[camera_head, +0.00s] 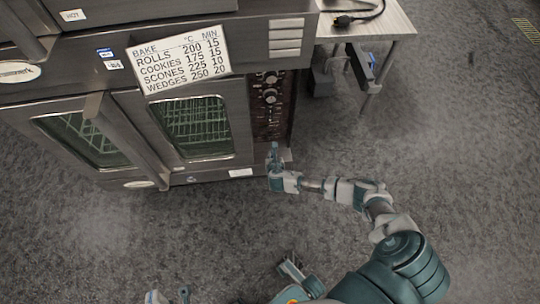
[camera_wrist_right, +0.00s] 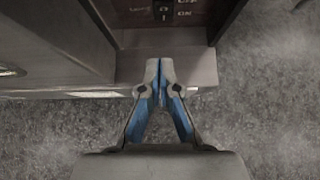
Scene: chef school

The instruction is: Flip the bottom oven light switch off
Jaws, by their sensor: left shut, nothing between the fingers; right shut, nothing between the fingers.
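The bottom oven's dark red control panel (camera_head: 271,105) has several knobs and stands right of the glass doors. In the right wrist view, a small black light switch (camera_wrist_right: 164,11) shows at the top edge beside OFF and ON lettering; its position is not clear. My right gripper (camera_head: 274,147) is at the panel's lower end, and in the right wrist view (camera_wrist_right: 158,62) its fingertips meet with nothing between them, just below the switch. I cannot tell whether they touch the panel. My left gripper (camera_head: 184,292) shows only its tip at the bottom edge, shut and away from the oven.
The bottom oven's doors (camera_head: 193,128) are closed, with a long upright handle (camera_head: 128,138) sticking out left of the panel. A bake-times sign (camera_head: 180,60) hangs above. A small table (camera_head: 385,22) with a black cable stands at the right. The grey floor is otherwise open.

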